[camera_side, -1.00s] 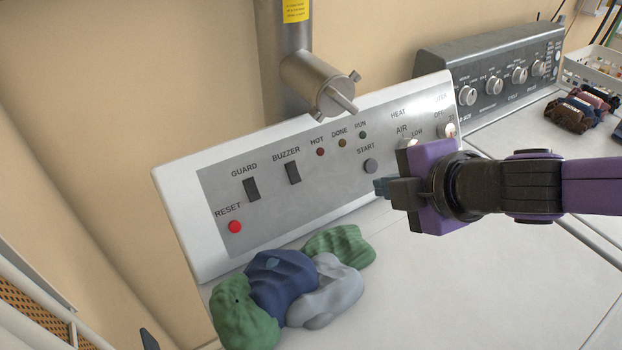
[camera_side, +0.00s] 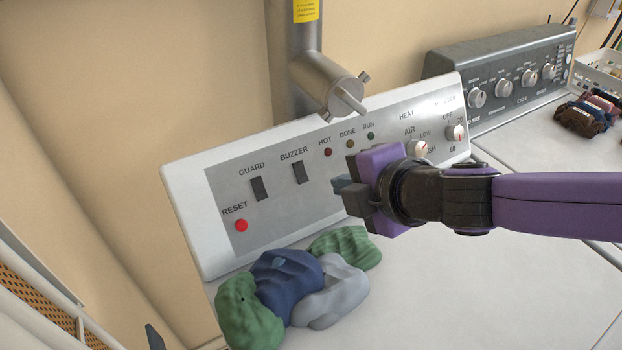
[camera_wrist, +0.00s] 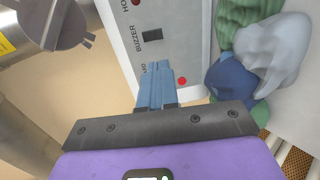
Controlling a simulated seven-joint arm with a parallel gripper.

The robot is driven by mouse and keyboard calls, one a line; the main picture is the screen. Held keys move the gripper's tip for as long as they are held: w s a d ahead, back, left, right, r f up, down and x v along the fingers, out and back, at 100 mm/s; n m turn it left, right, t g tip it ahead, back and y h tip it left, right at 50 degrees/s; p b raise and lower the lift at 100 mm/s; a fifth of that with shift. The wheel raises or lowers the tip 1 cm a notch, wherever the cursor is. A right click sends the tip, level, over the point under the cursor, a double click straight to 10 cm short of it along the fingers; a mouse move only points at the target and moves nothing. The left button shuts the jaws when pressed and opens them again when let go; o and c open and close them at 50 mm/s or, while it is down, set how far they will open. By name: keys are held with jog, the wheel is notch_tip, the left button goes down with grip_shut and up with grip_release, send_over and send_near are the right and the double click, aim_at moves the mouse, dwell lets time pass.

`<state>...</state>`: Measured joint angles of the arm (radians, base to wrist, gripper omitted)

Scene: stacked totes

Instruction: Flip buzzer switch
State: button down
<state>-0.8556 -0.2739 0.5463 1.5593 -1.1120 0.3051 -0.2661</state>
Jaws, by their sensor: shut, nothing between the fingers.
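The buzzer switch (camera_side: 300,172) is a dark rocker under the BUZZER label on the grey-and-white control panel (camera_side: 185,195). It also shows in the wrist view (camera_wrist: 152,35), just beyond my fingertips. My gripper (camera_side: 340,186) is to the right of the switch in the side view, apart from it, in front of the panel. Its blue fingers (camera_wrist: 159,68) are together with nothing between them. In the wrist view they hide most of the GUARD switch area. Which way the buzzer rocker is tipped is too small to tell.
The guard switch (camera_side: 260,188) is left of the buzzer switch, with the red reset button (camera_side: 241,225) below. Green, blue and grey cloths (camera_side: 288,283) lie before the panel. A metal pipe fitting (camera_side: 335,90) juts out above it.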

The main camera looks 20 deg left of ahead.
aim_at(304, 179)
jog(key=x, duration=1.2)
jog(key=shift+w+a+f, duration=0.1)
jog(key=shift+w+a, duration=0.05)
jog(key=shift+w+f, duration=0.1)
jog(key=shift+f, duration=0.1)
jog(key=shift+a+r, duration=0.1)
jog(key=shift+r, duration=0.05)
jog(key=shift+r, duration=0.7)
dwell(0.3)
jog(key=s+d+r, duration=0.5)
jog(key=s+d, duration=0.4)
jog(key=shift+r, duration=0.2)
dwell(0.4)
jog(key=shift+d, duration=0.1)
dwell(0.5)
